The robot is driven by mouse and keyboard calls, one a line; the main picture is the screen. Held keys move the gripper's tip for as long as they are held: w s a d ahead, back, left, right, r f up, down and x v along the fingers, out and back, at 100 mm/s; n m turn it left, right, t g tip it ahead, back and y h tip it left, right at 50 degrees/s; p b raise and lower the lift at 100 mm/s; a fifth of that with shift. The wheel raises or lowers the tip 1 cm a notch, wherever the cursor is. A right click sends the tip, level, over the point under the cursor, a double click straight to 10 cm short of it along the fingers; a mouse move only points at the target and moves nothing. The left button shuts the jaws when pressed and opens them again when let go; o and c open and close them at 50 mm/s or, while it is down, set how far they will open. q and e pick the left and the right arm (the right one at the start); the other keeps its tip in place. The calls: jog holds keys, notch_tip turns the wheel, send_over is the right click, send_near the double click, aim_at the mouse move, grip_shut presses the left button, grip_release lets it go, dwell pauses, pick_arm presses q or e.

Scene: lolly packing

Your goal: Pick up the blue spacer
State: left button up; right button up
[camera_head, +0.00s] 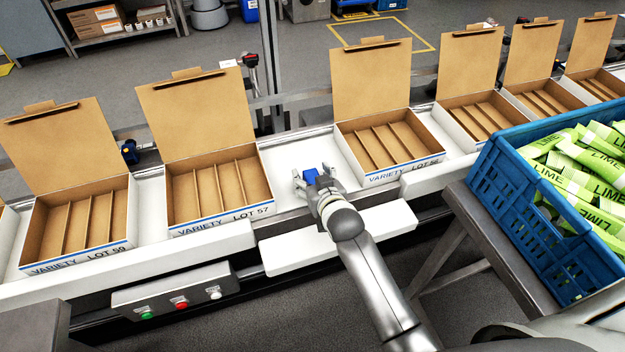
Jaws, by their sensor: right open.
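The blue spacer (311,176) is a small blue block on the white conveyor, in the gap between the LOT 57 box (222,205) and the LOT 56 box (392,165). My right gripper (313,178) is at the spacer, with its open fingers on the left and right of it. The gripper hides the spacer's near side, and I cannot tell whether the fingers touch it. My left gripper is out of view.
Several open cardboard boxes with dividers stand along the conveyor, including the LOT 59 box (80,255). A blue crate (520,215) of lime packets is at the right. A button panel (175,296) sits at the front left.

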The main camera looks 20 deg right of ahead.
jog(key=shift+w, duration=0.1)
jog(key=c, duration=1.1)
jog(key=shift+r, duration=0.1)
